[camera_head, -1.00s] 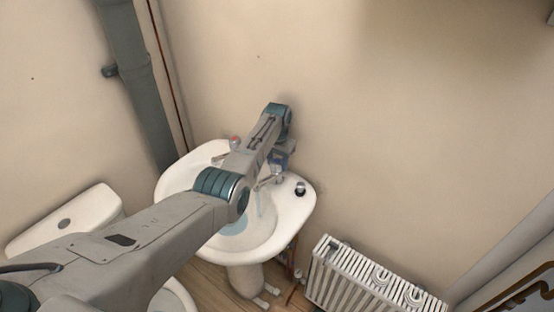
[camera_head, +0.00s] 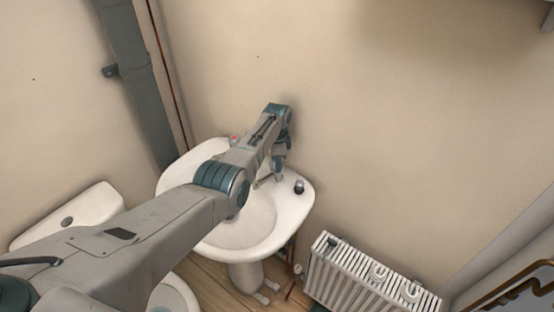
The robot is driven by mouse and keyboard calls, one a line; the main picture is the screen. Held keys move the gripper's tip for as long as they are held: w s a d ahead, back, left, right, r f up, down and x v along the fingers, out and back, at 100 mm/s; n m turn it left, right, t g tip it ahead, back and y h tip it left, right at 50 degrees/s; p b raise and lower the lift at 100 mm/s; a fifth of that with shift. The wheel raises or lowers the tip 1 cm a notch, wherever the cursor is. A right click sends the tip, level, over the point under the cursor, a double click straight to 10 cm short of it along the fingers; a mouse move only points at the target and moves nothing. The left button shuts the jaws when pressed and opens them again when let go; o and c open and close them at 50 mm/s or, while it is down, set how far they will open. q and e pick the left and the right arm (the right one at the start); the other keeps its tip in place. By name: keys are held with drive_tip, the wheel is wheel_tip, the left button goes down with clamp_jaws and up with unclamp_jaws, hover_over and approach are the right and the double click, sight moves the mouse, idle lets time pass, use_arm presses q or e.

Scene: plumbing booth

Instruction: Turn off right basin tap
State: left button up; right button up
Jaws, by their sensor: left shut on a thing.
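The white basin (camera_head: 290,217) stands against the wall on a pedestal. Its left tap, with a red top (camera_head: 234,138), shows just past my left arm. The right tap (camera_head: 264,180) is at the basin's back right; its spout shows in part and its handle is hidden by my gripper. My left gripper (camera_head: 278,168) points down over this tap and is shut on its handle, though the fingertips are small and partly covered. No water stream shows below the spout. My right gripper is out of view.
A small dark-topped object (camera_head: 299,187) stands on the basin's right rim, close to my gripper. A white radiator (camera_head: 345,275) is at the lower right. A toilet (camera_head: 85,210) is at the left and a grey pipe (camera_head: 135,85) runs down the wall.

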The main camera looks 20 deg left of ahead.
use_arm(q)
drive_tip(key=shift+r+m, duration=0.15)
drive_tip(key=shift+m, duration=0.75)
drive_tip(key=o, duration=1)
wheel_tip(320, 180, up, 11)
drive_tip(key=b, duration=0.1)
drive_tip(key=shift+s+f, duration=0.1)
drive_tip(key=shift+f, duration=0.15)
